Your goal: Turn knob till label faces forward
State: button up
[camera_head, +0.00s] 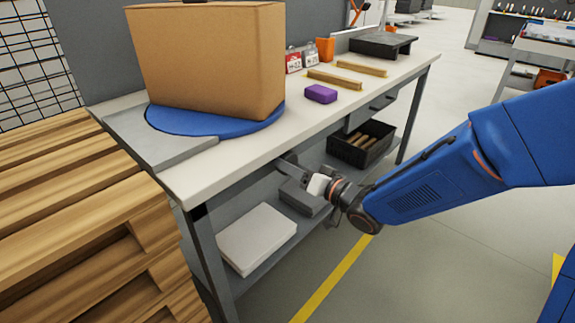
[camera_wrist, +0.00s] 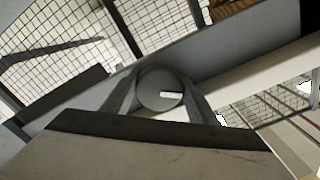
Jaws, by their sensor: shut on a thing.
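A large plain cardboard box (camera_head: 210,60) stands on a blue round turntable (camera_head: 215,125) at the left end of the workbench. No label shows on the box's visible sides. The knob (camera_wrist: 152,88) is a round grey disc with a short white mark, seen end-on in the wrist view; the mark lies roughly level, right of its middle. My gripper (camera_head: 290,166) is at the bench's front edge, just below the top. Its two fingers (camera_wrist: 160,98) are shut on the knob, one on each side.
A wooden pallet stack (camera_head: 85,220) stands close at left. Below are a white box (camera_head: 257,238), a grey box (camera_head: 303,197) and a black crate (camera_head: 360,144).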

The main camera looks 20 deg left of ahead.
dwell(0.3)
jog(key=o, duration=1)
jog(key=shift+c, duration=0.2)
jog(key=shift+d, duration=0.15)
